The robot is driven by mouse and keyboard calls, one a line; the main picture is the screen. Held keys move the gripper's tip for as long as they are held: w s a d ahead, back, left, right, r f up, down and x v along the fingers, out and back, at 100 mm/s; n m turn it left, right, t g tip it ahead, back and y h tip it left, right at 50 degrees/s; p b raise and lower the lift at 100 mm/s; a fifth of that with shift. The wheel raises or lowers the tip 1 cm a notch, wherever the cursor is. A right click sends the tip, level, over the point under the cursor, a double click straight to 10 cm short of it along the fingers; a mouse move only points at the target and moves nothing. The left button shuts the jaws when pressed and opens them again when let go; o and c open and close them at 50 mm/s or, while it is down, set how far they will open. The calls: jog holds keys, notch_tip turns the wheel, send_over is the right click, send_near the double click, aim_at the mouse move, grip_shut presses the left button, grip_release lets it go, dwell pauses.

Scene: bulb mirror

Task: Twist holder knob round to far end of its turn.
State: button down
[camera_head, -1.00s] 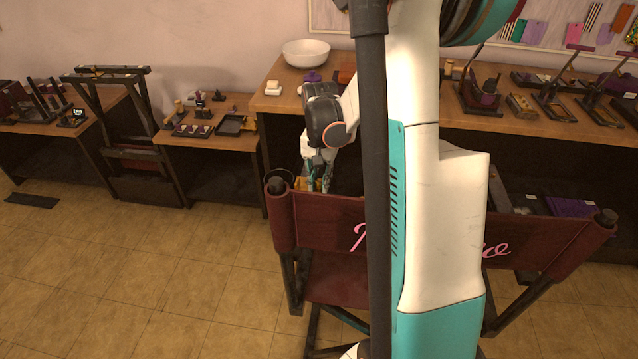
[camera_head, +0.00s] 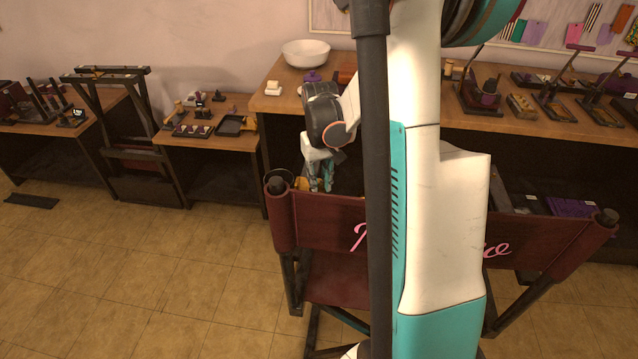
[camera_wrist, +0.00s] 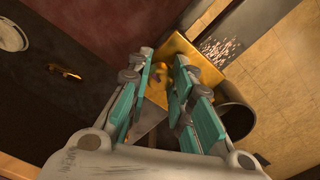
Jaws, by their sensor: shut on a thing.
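My gripper (camera_head: 320,178) reaches down behind the dark red chair back, and its teal fingers also show in the wrist view (camera_wrist: 163,72). The fingers are shut on the holder knob, of which little shows between them. A shiny gold block (camera_wrist: 172,48) lies at and just beyond the fingertips in the wrist view. It shows as a small yellow patch (camera_head: 301,183) left of the fingers in the head view. A dark round tube end (camera_wrist: 238,120) is beside the right finger. How far the knob is turned cannot be told.
The dark red chair (camera_head: 330,208) stands in front of my gripper. A wooden bench (camera_head: 275,103) behind carries a white bowl (camera_head: 306,53). A lower table (camera_head: 185,140) with small items stands to the left. The tiled floor at left is mostly clear.

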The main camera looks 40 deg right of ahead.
aim_at(320, 181)
jog(key=c, duration=1.5)
grip_release()
jog(key=shift+r, duration=0.1)
jog(key=shift+r+p, duration=2.9)
jog(key=shift+r, duration=1.05)
jog(key=shift+f, duration=0.1)
